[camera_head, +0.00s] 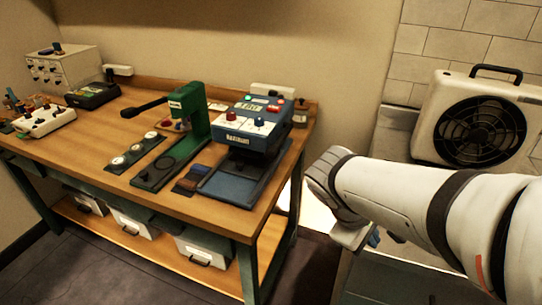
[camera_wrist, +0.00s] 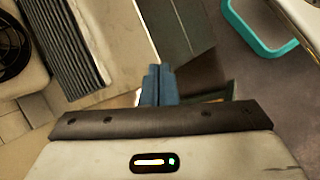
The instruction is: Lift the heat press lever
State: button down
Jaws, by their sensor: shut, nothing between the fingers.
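A blue press-like machine (camera_head: 253,124) with a small display and knobs stands at the right end of the wooden table, over a dark flat base (camera_head: 234,181). I take it to be the heat press; no lever on it can be clearly made out. A green hand press (camera_head: 192,117) stands left of it, with a black lever (camera_head: 144,107) reaching out to the left. My gripper shows in the wrist view with its blue fingers (camera_wrist: 157,84) together and nothing between them. In the head view it is mostly hidden behind my arm, right of the table and apart from both machines.
The wooden table (camera_head: 104,143) also bears a row of round dials (camera_head: 134,149), a black device (camera_head: 93,95) and a beige control box (camera_head: 44,119). Bins (camera_head: 205,247) sit on the lower shelf. A fan unit (camera_head: 478,118) stands at the right. The table's front left is clear.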

jog(key=w+a+f+n+t+h+b, duration=0.55)
jog(key=w+a+n+t+b, duration=0.25)
jog(key=w+n+b, duration=0.4)
jog(key=a+n+t+y+b, duration=0.1)
jog(key=a+n+t, duration=0.2)
jog(key=a, duration=0.2)
jog(key=w+a+n+t+y+b, duration=0.1)
jog(key=a+n+t, duration=0.2)
jog(key=a+n, duration=0.1)
jog(key=w+a+n+t+y+b, duration=0.1)
jog(key=a+n+t+y+b, duration=0.1)
jog(key=a, duration=0.5)
jog(key=shift+w+r+n+t, duration=0.1)
jog(key=shift+w+n+t, duration=0.1)
jog(key=shift+n+t, duration=0.6)
jog(key=shift+w+r, duration=0.15)
jog(key=shift+w, duration=0.05)
jog(key=b+x, duration=0.1)
jog(key=x, duration=0.8)
jog(key=shift+w, duration=0.25)
